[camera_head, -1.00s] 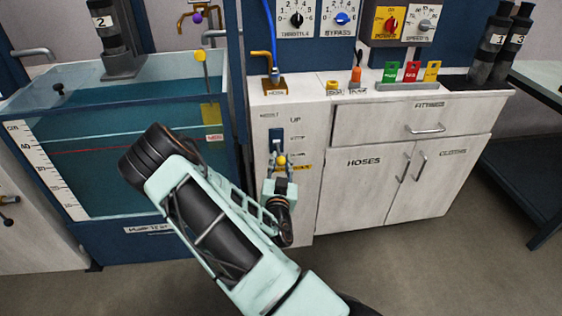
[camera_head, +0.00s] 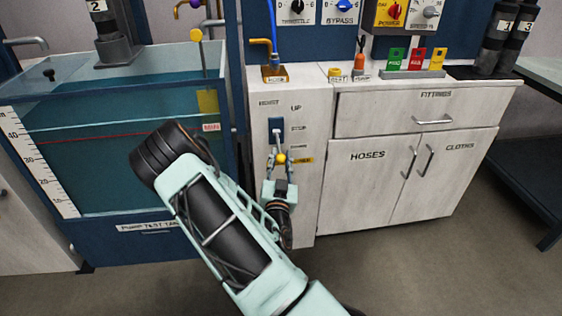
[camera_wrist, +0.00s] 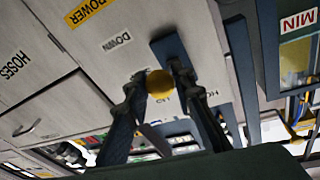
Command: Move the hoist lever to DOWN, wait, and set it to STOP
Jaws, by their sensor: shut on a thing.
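The hoist lever has a yellow ball knob (camera_head: 280,159) on a pale stem below a blue mounting plate (camera_head: 276,127), on the narrow white panel under the HOIST and UP labels. In the head view the knob is about level with the yellow label. My gripper (camera_head: 279,168) reaches up from below with its fingers shut on the knob. In the wrist view the knob (camera_wrist: 160,83) sits between the two dark fingertips. The DOWN label (camera_wrist: 117,40) shows beside it.
A glass-sided water tank (camera_head: 100,226) stands left, behind my arm. White cupboards (camera_head: 368,190) with handles are to the right of the panel. Valves and green, red and yellow tags (camera_head: 416,60) stand on the counter above. The floor in front of the cupboards is clear.

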